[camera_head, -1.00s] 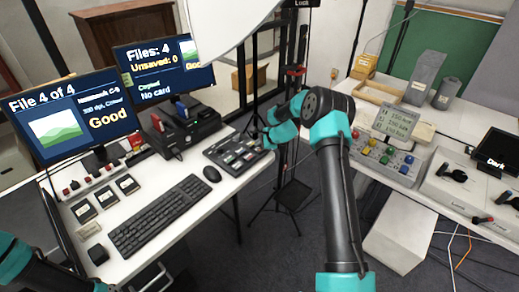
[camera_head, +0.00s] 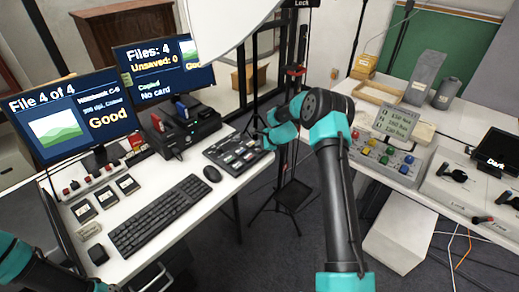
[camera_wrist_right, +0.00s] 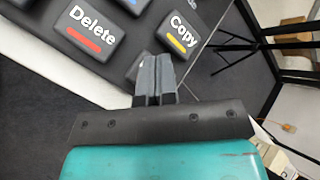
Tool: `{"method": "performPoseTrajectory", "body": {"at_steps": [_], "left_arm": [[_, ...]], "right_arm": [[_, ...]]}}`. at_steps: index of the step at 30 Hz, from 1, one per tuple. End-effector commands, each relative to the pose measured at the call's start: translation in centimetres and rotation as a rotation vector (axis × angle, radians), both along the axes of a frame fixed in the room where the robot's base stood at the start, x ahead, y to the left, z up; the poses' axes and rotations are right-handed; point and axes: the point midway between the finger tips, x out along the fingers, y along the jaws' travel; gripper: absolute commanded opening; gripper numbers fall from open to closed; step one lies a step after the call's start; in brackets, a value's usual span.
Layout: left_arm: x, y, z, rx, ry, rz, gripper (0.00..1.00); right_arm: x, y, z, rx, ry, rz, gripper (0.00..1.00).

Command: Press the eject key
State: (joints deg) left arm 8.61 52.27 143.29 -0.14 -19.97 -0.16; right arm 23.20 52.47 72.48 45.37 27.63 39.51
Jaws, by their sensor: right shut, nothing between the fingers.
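A dark keypad (camera_head: 234,153) with several labelled keys lies at the right end of the left desk in the head view. My right gripper (camera_head: 264,141) is at its right edge. In the right wrist view the shut, empty fingers (camera_wrist_right: 155,78) point at the keypad, close to the Copy key (camera_wrist_right: 178,37) with a yellow bar. The Delete key (camera_wrist_right: 92,32) with a red bar is to the left. A blue-barred key (camera_wrist_right: 136,5) is cut off at the top, its label out of view. I cannot read an Eject label in either view. My left gripper is out of view.
A mouse (camera_head: 212,174) and keyboard (camera_head: 158,215) lie left of the keypad. A black card-reader dock (camera_head: 187,128) stands behind. The far monitor (camera_head: 163,68) reads "Files: 4, Unsaved: 0" and "No card". A pale round panel (camera_head: 228,22) hangs above.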

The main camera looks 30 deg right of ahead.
Motion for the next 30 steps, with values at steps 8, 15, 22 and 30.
{"method": "performPoseTrajectory", "body": {"at_steps": [8, 15, 22, 30], "left_arm": [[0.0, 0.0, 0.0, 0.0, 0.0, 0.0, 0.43], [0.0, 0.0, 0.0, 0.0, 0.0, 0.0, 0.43], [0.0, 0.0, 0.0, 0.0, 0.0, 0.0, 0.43], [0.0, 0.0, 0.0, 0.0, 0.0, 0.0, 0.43]], "right_arm": [[0.0, 0.0, -0.3, 0.0, 0.0, 0.0, 0.0], [0.0, 0.0, -0.5, 0.0, 0.0, 0.0, 0.0], [0.0, 0.0, -0.5, 0.0, 0.001, 0.001, 0.0], [0.0, 0.1, 0.5, 0.0, 0.001, 0.001, 0.0]]}}
